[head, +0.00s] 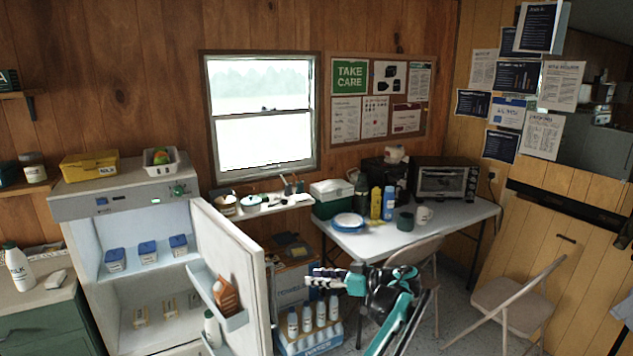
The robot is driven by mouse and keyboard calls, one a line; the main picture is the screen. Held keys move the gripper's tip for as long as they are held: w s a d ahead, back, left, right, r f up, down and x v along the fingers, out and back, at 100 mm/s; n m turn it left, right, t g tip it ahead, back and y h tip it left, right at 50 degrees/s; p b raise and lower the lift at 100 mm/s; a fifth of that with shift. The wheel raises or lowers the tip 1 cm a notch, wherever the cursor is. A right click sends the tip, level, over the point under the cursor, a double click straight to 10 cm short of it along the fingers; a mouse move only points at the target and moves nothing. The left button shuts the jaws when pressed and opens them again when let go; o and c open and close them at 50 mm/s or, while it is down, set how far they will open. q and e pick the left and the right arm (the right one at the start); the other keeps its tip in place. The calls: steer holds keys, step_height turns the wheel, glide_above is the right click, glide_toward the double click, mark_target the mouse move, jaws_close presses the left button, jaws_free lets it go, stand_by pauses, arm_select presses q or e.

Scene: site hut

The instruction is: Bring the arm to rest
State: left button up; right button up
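A blue crate of water bottles (312,342) is on the floor below the gripper. Folding chairs (508,303) stand at right. Some floor shows between the chairs.

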arm_select(q)
steer(key=s+a+r+m+g+h, duration=0.1)
steer(key=s+a+r+m+h, duration=0.2)
steer(key=s+a, duration=0.55)
steer(key=s+a+r+m+g+h, duration=0.1)
steer(key=s+a+m+h, duration=0.3)
steer(key=s+a, duration=0.4)
steer(key=s+f+m+t+h, duration=0.1)
steer(key=s+f+h, duration=0.1)
steer(key=s+f, duration=0.2)
steer(key=s+a+f+m+h, duration=0.1)
steer(key=s+f, duration=0.3)
steer(key=s, duration=0.7)
steer(key=s+a+f+m+t+h, duration=0.1)
steer(key=s+f+m+h, duration=0.1)
steer(key=s, duration=0.6)
steer(key=shift+s+f+t+h, duration=0.15)
steer(key=shift+f+t+h, duration=0.15)
steer(key=shift+f+h, duration=0.55)
